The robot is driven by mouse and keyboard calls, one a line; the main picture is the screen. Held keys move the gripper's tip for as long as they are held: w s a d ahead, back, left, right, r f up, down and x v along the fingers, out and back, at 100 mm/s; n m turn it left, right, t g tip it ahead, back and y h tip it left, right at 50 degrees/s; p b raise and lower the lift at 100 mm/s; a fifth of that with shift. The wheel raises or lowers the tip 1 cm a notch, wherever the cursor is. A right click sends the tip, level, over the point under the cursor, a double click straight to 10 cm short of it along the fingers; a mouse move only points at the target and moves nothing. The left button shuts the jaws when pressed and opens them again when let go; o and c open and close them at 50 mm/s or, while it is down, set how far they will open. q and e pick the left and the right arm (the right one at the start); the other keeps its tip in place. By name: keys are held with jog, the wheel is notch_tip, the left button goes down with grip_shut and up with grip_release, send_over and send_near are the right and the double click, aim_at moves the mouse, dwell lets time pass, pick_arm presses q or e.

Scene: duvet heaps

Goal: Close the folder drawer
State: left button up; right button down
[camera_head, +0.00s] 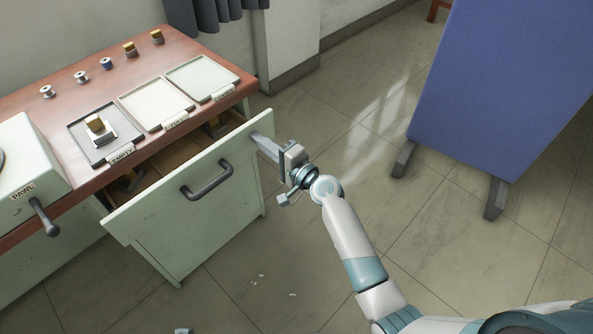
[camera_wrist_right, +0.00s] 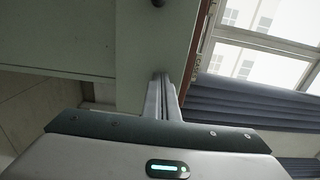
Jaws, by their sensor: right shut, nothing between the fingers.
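The folder drawer (camera_head: 218,188) has a pale green front with a dark bar handle (camera_head: 207,181). It stands pulled out from the cabinet under the red-brown top, and its brown inside shows behind the front. My right gripper (camera_head: 262,145) is at the upper right corner of the drawer front, away from the handle. Its fingers are together and hold nothing; they also show shut in the right wrist view (camera_wrist_right: 164,93), pointing at pale green surfaces. I cannot tell whether the fingertips touch the drawer.
The cabinet top (camera_head: 150,73) bears a grey tray (camera_head: 77,129) marked EMPTY, two paler trays, several spools and small blocks. A white box (camera_head: 25,165) marked PAWL with a crank is at the left. A blue panel (camera_head: 500,90) stands on feet at the right. The floor between is mostly clear.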

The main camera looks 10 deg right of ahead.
aim_at(248, 132)
jog(key=b+x, duration=0.1)
jog(key=x, duration=0.4)
jog(key=shift+f, duration=0.15)
jog(key=b+x, duration=0.2)
jog(key=x, duration=0.2)
jog(key=shift+w+a, duration=0.15)
jog(key=shift+w, duration=0.05)
jog(key=shift+w+a, duration=0.15)
jog(key=shift+w, duration=0.05)
pick_arm(q)
jog(key=shift+t+h, duration=0.4)
jog(key=shift+t, duration=0.4)
jog(key=r, duration=0.1)
jog(key=d+r, duration=0.1)
jog(key=w+d+r, duration=0.1)
jog(key=shift+w+d+r, duration=0.1)
jog(key=shift+d+r, duration=0.15)
jog(key=shift+r, duration=0.15)
pick_arm(e)
jog(key=shift+s, duration=0.1)
pick_arm(q)
jog(key=shift+d, duration=0.1)
pick_arm(e)
jog(key=shift+s, duration=0.1)
